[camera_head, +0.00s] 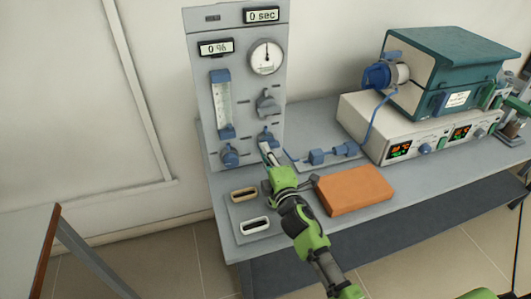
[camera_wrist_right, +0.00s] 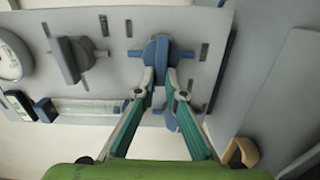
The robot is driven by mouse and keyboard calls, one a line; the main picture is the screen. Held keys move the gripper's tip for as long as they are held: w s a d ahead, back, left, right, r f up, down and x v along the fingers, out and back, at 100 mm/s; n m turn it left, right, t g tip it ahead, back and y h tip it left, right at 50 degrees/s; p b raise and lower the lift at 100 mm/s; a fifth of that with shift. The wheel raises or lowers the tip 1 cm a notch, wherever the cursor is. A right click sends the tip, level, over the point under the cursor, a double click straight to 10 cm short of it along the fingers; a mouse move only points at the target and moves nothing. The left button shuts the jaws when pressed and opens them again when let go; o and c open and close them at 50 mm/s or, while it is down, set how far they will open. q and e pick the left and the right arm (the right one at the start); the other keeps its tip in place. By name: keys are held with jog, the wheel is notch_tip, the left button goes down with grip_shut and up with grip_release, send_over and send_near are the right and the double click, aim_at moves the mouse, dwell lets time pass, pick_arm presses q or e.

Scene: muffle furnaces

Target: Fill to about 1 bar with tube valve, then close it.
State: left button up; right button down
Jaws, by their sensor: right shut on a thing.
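An upright grey panel (camera_head: 205,115) stands on the bench. It carries a round white gauge (camera_head: 266,56), whose needle points about straight up; its scale is too small to read. A grey knob (camera_head: 267,103) sits below the gauge. Below that is a blue valve handle (camera_head: 265,136), also seen in the right wrist view (camera_wrist_right: 157,52). My right gripper (camera_head: 268,152) reaches the panel there and is shut on this blue handle, a fingertip on each side. Another blue knob (camera_head: 229,154) is at lower left. My left gripper is not in view.
A flowmeter (camera_head: 222,104) and displays reading "0 %" and "0 sec" are on the panel. An orange block (camera_head: 355,189) lies right of my right arm. A teal furnace (camera_head: 440,65) stands on a white controller (camera_head: 365,127). Blue tubing (camera_head: 372,122) and fittings lie between panel and controller.

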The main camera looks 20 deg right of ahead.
jog(key=shift+f+n, duration=0.15)
jog(key=shift+n, duration=0.25)
jog(key=c, duration=2.1)
grip_release()
jog(key=shift+s, duration=0.1)
jog(key=s, duration=1.2)
jog(key=shift+d, duration=0.25)
